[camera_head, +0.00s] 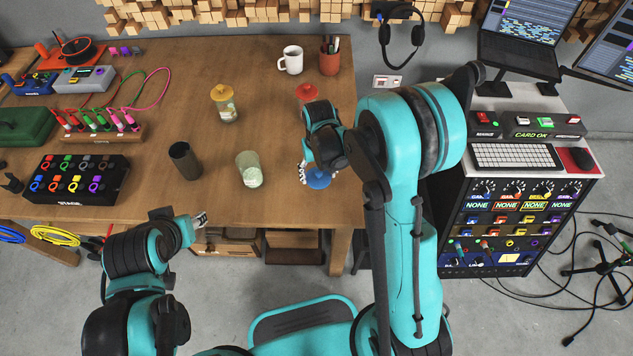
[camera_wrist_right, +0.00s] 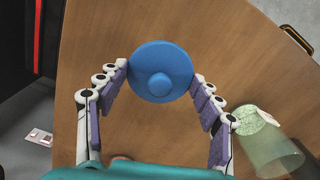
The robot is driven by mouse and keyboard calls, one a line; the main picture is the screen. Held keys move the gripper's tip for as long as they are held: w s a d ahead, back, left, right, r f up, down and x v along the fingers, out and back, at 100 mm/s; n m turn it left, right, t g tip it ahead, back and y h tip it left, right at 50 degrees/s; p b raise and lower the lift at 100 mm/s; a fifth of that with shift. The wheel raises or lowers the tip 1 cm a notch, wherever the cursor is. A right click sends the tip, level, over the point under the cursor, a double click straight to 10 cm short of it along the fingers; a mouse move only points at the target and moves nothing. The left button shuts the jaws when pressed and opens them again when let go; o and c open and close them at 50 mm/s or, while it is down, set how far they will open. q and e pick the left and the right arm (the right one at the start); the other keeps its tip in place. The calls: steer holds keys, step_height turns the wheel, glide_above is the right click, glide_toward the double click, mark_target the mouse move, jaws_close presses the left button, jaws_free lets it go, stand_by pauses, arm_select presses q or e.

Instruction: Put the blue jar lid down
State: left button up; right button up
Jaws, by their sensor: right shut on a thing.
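The blue jar lid (camera_wrist_right: 161,72) is a round disc with a knob in the middle. My right gripper (camera_wrist_right: 160,75) is shut on it, one fingertip on each side of its rim, in the right wrist view. In the head view, the lid (camera_head: 319,179) shows below the right gripper (camera_head: 317,172), over the table's front right part. Whether it touches the tabletop cannot be told. An uncovered clear jar (camera_head: 250,170) with pale green contents stands left of it. My left gripper (camera_head: 202,219) is at the table's front edge, away from the lid; its opening is unclear.
A yellow-lidded jar (camera_head: 225,103) and a dark cup (camera_head: 185,160) stand on the wooden table (camera_head: 150,75). A red lid (camera_head: 306,92), white mug (camera_head: 291,60) and pen cup (camera_head: 330,57) are behind my right gripper. Bare wood surrounds the lid.

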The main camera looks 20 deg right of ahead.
mark_target(316, 178)
steer(key=shift+w+a+f, duration=0.25)
steer(key=shift+w+f, duration=0.2)
steer(key=shift+w, duration=0.2)
step_height(316, 178, down, 3)
steer(key=shift+f+b, duration=0.15)
steer(key=shift+b, duration=0.75)
steer(key=shift+f, duration=0.35)
steer(key=shift+f, duration=0.1)
steer(key=o, duration=0.9)
steer(key=shift+o, duration=0.2)
